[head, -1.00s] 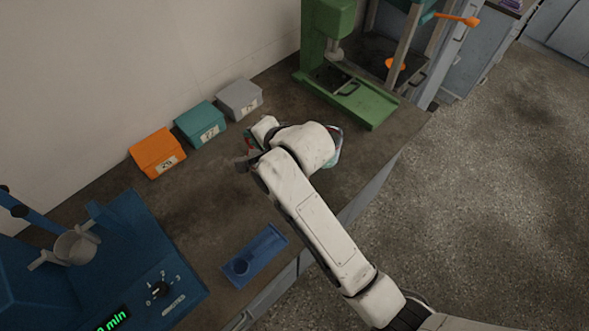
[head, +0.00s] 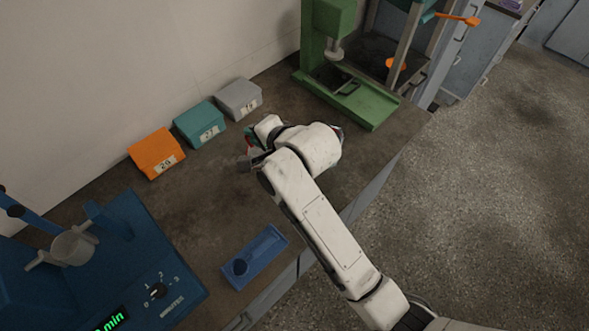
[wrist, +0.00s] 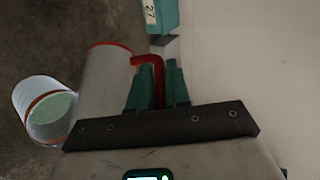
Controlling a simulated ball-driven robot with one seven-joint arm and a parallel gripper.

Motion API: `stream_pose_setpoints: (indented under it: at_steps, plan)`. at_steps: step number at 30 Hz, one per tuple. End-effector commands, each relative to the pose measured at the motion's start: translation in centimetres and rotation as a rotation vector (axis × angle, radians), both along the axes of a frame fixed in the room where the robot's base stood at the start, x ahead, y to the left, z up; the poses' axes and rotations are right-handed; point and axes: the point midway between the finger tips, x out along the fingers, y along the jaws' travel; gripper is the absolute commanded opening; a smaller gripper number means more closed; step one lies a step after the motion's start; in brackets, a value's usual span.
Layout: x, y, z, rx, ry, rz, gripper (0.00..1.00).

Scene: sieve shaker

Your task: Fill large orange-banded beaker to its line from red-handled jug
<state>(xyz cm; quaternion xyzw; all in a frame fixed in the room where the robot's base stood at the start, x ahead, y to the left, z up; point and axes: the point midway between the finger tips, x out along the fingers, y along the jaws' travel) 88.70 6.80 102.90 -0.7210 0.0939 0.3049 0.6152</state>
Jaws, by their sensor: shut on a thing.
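The jug (wrist: 105,80) is grey with a red rim and a red handle (wrist: 158,72). My gripper (wrist: 157,78) has its teal fingers shut on that handle in the wrist view. The large beaker (wrist: 31,91) is clear with an orange band and shows at the left of the wrist view, beside the jug. Pale greenish contents show inside it; their level against the line cannot be told. In the head view my arm hides most of the jug and the beaker, and my gripper (head: 252,160) is over the bench.
Orange (head: 157,151), teal (head: 199,123) and grey (head: 238,98) boxes stand along the wall. A green press (head: 348,100) is at the back, a blue shaker (head: 130,255) at the front left, a blue tray (head: 262,250) near the front edge. Bench between boxes and tray is clear.

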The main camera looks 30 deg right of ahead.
Motion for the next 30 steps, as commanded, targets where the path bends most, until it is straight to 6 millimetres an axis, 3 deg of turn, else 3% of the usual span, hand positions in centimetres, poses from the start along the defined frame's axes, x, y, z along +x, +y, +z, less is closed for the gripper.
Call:
stream_pose_setpoints:
  at_steps: [30]
  plan:
    - [-0.25,-0.28,0.52,0.036,-0.039,-0.001,0.00]
